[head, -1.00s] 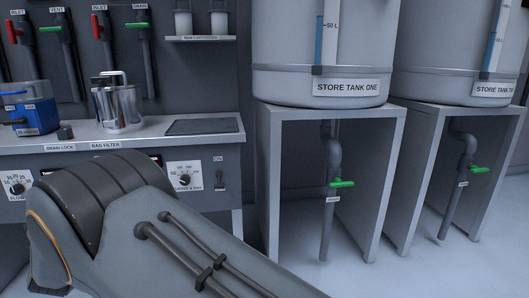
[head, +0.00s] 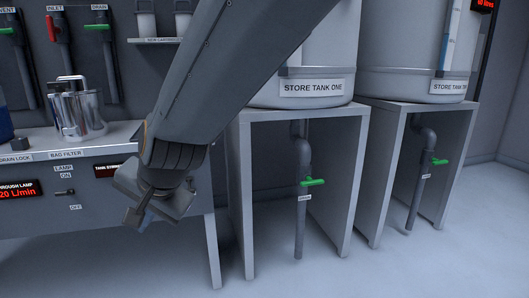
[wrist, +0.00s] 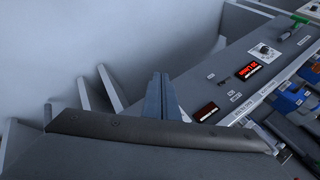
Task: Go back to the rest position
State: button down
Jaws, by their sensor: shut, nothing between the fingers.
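My gripper (head: 140,212) hangs at the end of my arm in the head view, in front of the bench's right end and apart from it. In the wrist view my gripper's fingers (wrist: 161,97) are together with nothing between them. Beyond them are a pale floor and the bench's control front (wrist: 238,85).
The bench (head: 30,180) carries a steel bag filter (head: 78,108). Store tank one (head: 312,60) and a second tank (head: 420,50) stand on grey stands at right, with green-handled valves (head: 313,182) beneath. Floor (head: 330,280) in front is clear.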

jog(key=s+d+f+n+g+h, duration=0.2)
jog(key=s+d+n, duration=0.2)
jog(key=s+d, duration=0.65)
jog(key=s+d+f+n+g+h, duration=0.3)
jog(key=s+d, duration=0.4)
jog(key=d, duration=0.7)
jog(key=d+r+m+p, duration=0.1)
jog(key=d+r+p, duration=0.5)
jog(key=r+p, duration=0.3)
jog(key=d+r+m+h+p, duration=0.1)
jog(key=d+r+p, duration=0.6)
jog(key=p, duration=0.8)
jog(key=d+r+m+p, duration=0.3)
jog(key=d+r+p, duration=0.4)
jog(key=r+p, duration=0.5)
jog(key=shift+r+t+p, duration=0.35)
jog(key=shift+t, duration=0.05)
